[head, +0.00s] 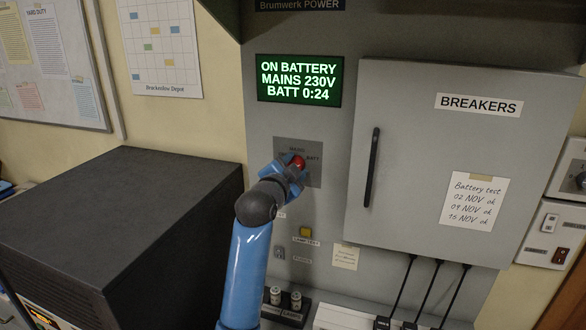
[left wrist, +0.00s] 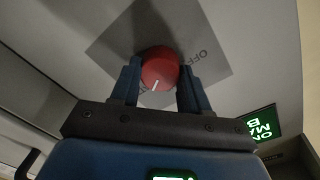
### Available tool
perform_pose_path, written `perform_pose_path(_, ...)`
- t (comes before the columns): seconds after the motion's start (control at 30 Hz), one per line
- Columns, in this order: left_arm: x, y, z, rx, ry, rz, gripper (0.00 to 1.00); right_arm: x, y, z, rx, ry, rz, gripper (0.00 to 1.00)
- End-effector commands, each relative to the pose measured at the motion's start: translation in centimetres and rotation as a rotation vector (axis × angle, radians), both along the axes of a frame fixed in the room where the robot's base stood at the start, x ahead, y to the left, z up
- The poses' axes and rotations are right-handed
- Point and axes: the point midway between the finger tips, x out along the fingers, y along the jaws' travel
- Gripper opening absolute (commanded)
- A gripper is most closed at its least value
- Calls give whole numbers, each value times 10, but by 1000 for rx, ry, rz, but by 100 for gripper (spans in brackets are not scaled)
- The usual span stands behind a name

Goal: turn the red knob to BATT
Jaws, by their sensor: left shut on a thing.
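The red knob (head: 298,161) sits on a grey square plate (head: 313,178) on the panel. MAINS is printed above it and BATT to its right. My left gripper (head: 288,169) is at the knob. In the left wrist view its fingers (left wrist: 159,88) stand on both sides of the knob (left wrist: 160,66), shut on it. The knob's white line points toward the bottom of that view, slightly left; OFF shows to its right. Which label the line meets is hidden. The green display (head: 299,80) reads ON BATTERY, MAINS 230V, BATT 0:24. My right gripper is not in view.
A grey breaker door (head: 415,140) with a dark handle (head: 371,167) is right of the knob. A yellow lamp test button (head: 306,231) sits below it. A dark cabinet (head: 120,220) stands at the left. Black cables (head: 428,291) hang at the lower right.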

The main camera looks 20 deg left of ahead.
Motion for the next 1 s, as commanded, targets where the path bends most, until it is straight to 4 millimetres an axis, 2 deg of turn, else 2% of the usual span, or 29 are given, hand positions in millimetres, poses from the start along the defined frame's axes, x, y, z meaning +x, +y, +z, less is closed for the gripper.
perform_pose_path(0.57, 0, -1, 1, 34, -4, 0, 15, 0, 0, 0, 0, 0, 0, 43)
perform_pose_path(0.6, 0, -1, 1, 34, -4, 0, 51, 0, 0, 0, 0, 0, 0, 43)
perform_pose_path(0.7, 0, -1, 1, 34, -3, -1, 67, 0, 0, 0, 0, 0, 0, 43)
perform_pose_path(0.73, 0, 0, 1, 34, -3, -1, 71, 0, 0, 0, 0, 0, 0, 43)
perform_pose_path(1.0, 0, 0, 0, 33, -2, 0, 71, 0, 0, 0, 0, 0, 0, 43)
